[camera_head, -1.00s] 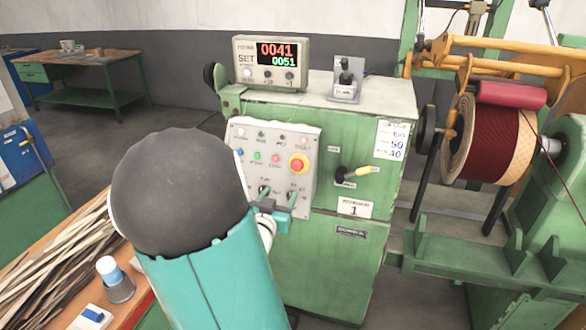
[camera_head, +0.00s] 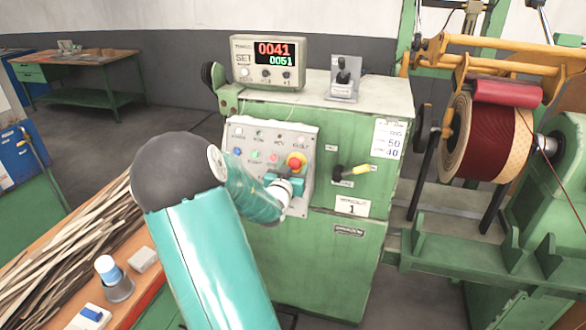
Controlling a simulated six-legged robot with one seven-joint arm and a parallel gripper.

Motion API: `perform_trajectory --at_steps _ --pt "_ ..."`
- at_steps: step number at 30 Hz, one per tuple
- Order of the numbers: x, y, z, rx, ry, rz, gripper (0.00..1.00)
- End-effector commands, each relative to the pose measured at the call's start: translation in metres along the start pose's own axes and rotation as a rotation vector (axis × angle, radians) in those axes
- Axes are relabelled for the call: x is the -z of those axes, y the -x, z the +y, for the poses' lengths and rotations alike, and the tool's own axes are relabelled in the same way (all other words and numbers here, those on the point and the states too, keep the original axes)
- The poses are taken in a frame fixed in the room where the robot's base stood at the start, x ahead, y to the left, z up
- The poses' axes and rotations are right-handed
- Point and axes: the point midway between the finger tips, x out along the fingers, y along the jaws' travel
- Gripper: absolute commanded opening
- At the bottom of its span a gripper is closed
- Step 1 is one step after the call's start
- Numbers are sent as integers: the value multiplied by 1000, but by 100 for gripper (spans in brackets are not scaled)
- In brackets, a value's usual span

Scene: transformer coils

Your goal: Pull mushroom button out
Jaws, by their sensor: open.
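The mushroom button (camera_head: 297,161) is red with a yellow surround. I cannot tell whether a finger touches the button. My teal forearm hides the lower left of the panel and its lower knobs.
A display box (camera_head: 269,63) and a small lever box (camera_head: 342,84) stand on the machine top. A yellow-tipped lever (camera_head: 357,170) sticks out right of the panel. A wound coil (camera_head: 487,142) is at the right. A bench with wood strips (camera_head: 75,245) is at the lower left.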

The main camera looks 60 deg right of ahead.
Motion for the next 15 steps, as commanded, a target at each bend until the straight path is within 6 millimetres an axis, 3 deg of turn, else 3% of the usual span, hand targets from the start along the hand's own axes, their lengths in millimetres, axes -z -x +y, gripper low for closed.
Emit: perform_trajectory --at_steps 7,15 --pt "0 -1 0 0 0 -1 58" --pt "0 0 0 0 0 -1 5"
